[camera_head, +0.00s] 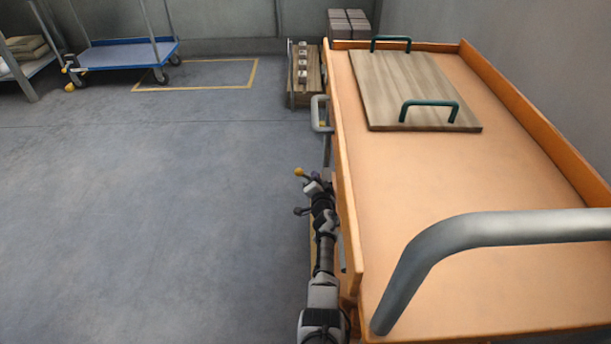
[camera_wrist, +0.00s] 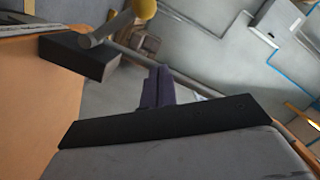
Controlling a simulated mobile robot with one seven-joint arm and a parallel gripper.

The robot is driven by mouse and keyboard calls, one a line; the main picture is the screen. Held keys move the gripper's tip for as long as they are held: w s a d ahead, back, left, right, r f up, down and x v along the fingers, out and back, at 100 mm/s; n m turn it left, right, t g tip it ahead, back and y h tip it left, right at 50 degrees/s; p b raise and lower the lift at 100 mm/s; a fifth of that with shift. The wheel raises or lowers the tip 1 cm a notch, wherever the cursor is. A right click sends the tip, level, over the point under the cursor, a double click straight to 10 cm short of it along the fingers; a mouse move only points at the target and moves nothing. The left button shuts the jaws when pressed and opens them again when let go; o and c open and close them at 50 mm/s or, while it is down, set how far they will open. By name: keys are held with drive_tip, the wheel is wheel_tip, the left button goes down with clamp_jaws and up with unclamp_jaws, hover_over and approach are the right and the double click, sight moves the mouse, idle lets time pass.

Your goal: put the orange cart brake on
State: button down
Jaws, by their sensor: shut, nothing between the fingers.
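The orange cart (camera_head: 345,205) fills the right of the head view, and its orange side shows at the left of the wrist view (camera_wrist: 35,115). Its brake lever has a yellow ball knob (camera_head: 299,172), beside the cart's left side. In the wrist view the knob (camera_wrist: 144,8) tops a grey rod (camera_wrist: 108,29) by a black block (camera_wrist: 80,57). My gripper (camera_head: 316,177) is close to the lever, low along the cart's left side. Its purple fingers (camera_wrist: 157,86) are shut and empty, apart from the rod in the wrist picture. The exact gap is unclear.
A wooden board with green handles (camera_head: 415,90) lies on the cart's bed. A thick grey push handle (camera_head: 470,235) crosses the near end. A blue cart (camera_head: 125,55) stands at the back left. A small wooden rack (camera_head: 305,85) stands beyond the orange cart. The floor on the left is clear.

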drive_tip(key=shift+d+f, duration=0.25)
drive_tip(key=shift+f, duration=0.05)
drive_tip(key=b, duration=1.3)
hover_over(309, 177)
drive_tip(key=w+d, duration=0.1)
drive_tip(key=w, duration=0.1)
drive_tip(key=f, duration=0.1)
drive_tip(key=shift+s+a+f, duration=1)
drive_tip(key=shift+s+a, duration=0.15)
drive_tip(key=shift+s, duration=0.05)
drive_tip(key=shift+d+f, duration=0.1)
